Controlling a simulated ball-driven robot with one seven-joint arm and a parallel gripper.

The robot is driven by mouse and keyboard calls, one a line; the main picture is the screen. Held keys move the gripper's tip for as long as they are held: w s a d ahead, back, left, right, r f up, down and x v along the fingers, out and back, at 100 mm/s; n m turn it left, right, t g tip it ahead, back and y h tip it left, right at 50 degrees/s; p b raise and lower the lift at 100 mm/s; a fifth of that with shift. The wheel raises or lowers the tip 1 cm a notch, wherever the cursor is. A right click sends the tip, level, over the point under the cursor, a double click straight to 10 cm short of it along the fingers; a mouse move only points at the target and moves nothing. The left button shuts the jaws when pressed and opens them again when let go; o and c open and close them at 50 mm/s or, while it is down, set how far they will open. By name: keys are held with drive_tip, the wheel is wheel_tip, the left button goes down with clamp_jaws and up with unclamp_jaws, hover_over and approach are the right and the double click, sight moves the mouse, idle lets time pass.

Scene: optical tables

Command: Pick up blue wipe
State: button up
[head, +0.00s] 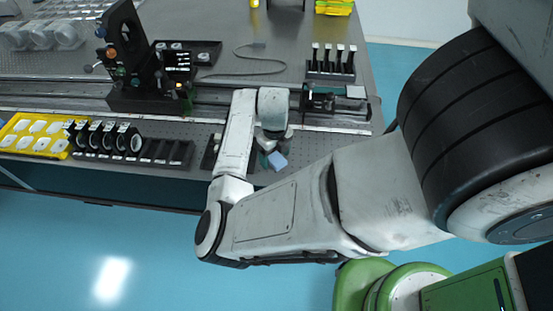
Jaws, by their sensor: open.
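The blue wipe (279,161) is a small pale blue piece near the front edge of the optical table (330,135). My arm reaches in from the right, bends up over the table edge, and ends above the wipe. My gripper (270,146) points down just behind and above the wipe. It is open, but the fingers are small and partly hidden by the wrist. I cannot tell whether they touch the wipe.
A dark rack with round optics (110,140) and a yellow tray (35,135) stand at the front left. A black optical mount (128,55) rises behind. A rail crosses the table, with a rack of posts (332,62) behind it.

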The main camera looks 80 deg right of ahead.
drive_tip(key=shift+f, duration=0.1)
drive_tip(key=shift+c, duration=0.2)
drive_tip(key=c, duration=1.2)
drive_tip(key=shift+o, duration=0.2)
drive_tip(key=shift+r, duration=0.8)
drive_tip(key=s+a+r+b, duration=0.2)
drive_tip(key=s+a+r, duration=0.5)
drive_tip(key=s+r, duration=0.4)
drive_tip(key=shift+s+a+r+b, duration=0.2)
drive_tip(key=shift+s+r+b, duration=0.1)
drive_tip(key=shift+s, duration=0.15)
